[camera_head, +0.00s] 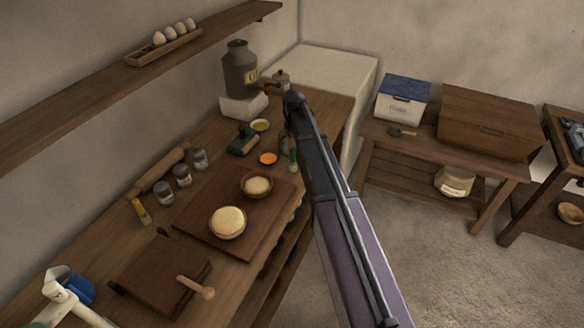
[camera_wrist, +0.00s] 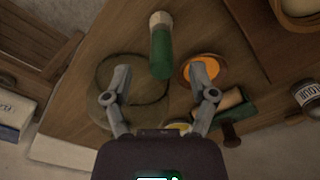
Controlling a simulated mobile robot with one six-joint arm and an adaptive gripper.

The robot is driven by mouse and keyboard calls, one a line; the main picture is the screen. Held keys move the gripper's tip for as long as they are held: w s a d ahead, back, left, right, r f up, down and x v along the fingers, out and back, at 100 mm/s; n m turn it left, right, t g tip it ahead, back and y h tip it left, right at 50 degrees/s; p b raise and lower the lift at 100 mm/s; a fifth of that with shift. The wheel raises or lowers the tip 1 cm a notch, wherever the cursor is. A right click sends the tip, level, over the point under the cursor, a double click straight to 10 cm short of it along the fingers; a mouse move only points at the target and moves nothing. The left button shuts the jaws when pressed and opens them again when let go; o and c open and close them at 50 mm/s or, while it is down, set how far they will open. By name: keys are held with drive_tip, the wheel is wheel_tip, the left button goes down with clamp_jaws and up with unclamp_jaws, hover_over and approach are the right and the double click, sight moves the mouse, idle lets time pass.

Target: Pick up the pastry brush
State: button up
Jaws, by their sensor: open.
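A short rod with a green body and a pale, cream end, which looks like the pastry brush (camera_wrist: 160,52), is in the upper middle of the wrist view. In the head view the pastry brush (camera_head: 293,154) shows as a small green and pale piece beside my arm. My gripper (camera_wrist: 160,88) is open, with its two fingers apart and nothing between the tips. The brush's green end is just beyond the tips, roughly centred between them. In the head view my arm hides much of this part of the counter.
A small bowl of orange contents (camera_wrist: 199,71) is close beside the brush, behind my right finger. A green block-like object (camera_head: 243,140) and a yellow-green bowl (camera_head: 260,125) are close by. A dark board (camera_head: 200,226) carries two bowls. A grey canister (camera_head: 239,72) stands at the back.

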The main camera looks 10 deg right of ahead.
sight(293, 160)
drive_tip(key=shift+w+f+b, duration=0.1)
drive_tip(key=shift+f+b, duration=1.5)
drive_tip(key=shift+f, duration=0.25)
clamp_jaws()
